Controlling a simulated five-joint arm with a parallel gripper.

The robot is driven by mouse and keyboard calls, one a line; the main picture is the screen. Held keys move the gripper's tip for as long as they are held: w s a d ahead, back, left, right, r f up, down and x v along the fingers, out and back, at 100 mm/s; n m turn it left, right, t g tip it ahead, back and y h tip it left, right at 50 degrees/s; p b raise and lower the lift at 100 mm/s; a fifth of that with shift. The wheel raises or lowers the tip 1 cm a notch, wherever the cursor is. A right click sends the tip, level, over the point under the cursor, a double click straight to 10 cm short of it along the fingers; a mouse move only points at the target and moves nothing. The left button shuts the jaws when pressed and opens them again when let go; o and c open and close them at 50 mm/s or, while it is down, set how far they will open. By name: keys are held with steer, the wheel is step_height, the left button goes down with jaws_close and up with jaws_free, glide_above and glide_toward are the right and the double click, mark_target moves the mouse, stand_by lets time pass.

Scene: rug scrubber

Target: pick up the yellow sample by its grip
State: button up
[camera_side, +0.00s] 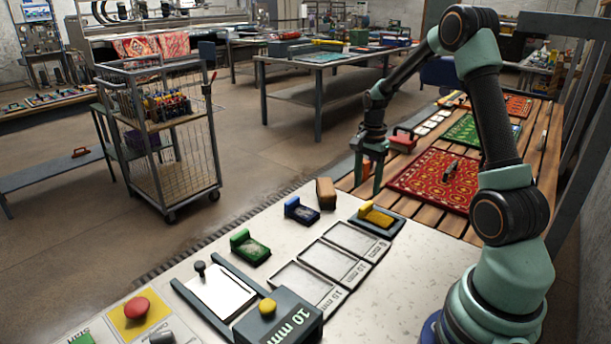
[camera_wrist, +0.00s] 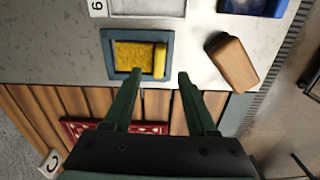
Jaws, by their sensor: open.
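The yellow sample (camera_side: 377,216) lies in a dark blue-grey tray (camera_side: 396,229) at the edge of the pale worktop. In the wrist view the yellow sample (camera_wrist: 132,55) lies flat in its tray (camera_wrist: 110,54), with its bar-shaped yellow grip (camera_wrist: 160,61) on the right side. My gripper (camera_side: 368,188) is open, pointing down beyond the worktop edge in the side view. In the wrist view my gripper (camera_wrist: 160,75) has its two fingertips below the tray in the picture, on either side of the grip's line. Nothing is between the fingers.
A brown block (camera_side: 325,192) stands beside the tray, also in the wrist view (camera_wrist: 232,64). A blue sample (camera_side: 301,210) and a green sample (camera_side: 250,247) sit farther left. Empty marked slots (camera_side: 332,262) lie in front. A red rug (camera_side: 437,180) lies on the slatted bench behind.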

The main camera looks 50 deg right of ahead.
mark_target(365, 205)
steer(key=shift+d+f, duration=0.1)
steer(key=shift+f, duration=3.3)
jaws_close()
